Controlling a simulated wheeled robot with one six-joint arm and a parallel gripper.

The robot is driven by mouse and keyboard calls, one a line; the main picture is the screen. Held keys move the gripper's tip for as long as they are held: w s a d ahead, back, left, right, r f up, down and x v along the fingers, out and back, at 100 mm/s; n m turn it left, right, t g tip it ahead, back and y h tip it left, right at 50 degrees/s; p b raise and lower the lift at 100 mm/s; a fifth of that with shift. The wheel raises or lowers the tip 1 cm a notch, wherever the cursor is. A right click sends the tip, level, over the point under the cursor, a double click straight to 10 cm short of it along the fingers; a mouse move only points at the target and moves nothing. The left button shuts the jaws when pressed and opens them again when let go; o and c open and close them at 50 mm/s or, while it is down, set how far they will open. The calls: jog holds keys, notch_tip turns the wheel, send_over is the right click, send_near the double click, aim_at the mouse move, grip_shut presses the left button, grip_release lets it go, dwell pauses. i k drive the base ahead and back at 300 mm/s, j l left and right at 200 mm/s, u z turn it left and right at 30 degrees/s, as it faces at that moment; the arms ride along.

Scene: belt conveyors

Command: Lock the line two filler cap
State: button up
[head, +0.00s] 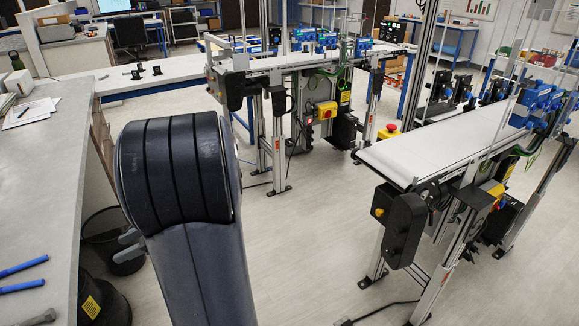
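Two belt conveyors stand ahead: one farther off at the centre (285,64) and one nearer at the right (440,150). I cannot tell which is line two, and I cannot make out a filler cap on either. The right conveyor has a black drive housing (401,227) with a yellow knob under its near end, and a yellow switch box (492,191) on its side. The centre conveyor has a yellow switch box (326,110) below its belt. My arm rises in the left foreground and hides part of the floor; my gripper is not in view.
A grey counter (45,190) runs along the left with blue tools (22,266) and paper (30,113). A dark bin (112,240) stands beside it. A white bench (185,70) lies behind. Open floor (300,250) lies between counter and right conveyor; a cable (385,308) crosses it.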

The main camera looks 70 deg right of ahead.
aim_at(379, 212)
jog(key=z, duration=3.85)
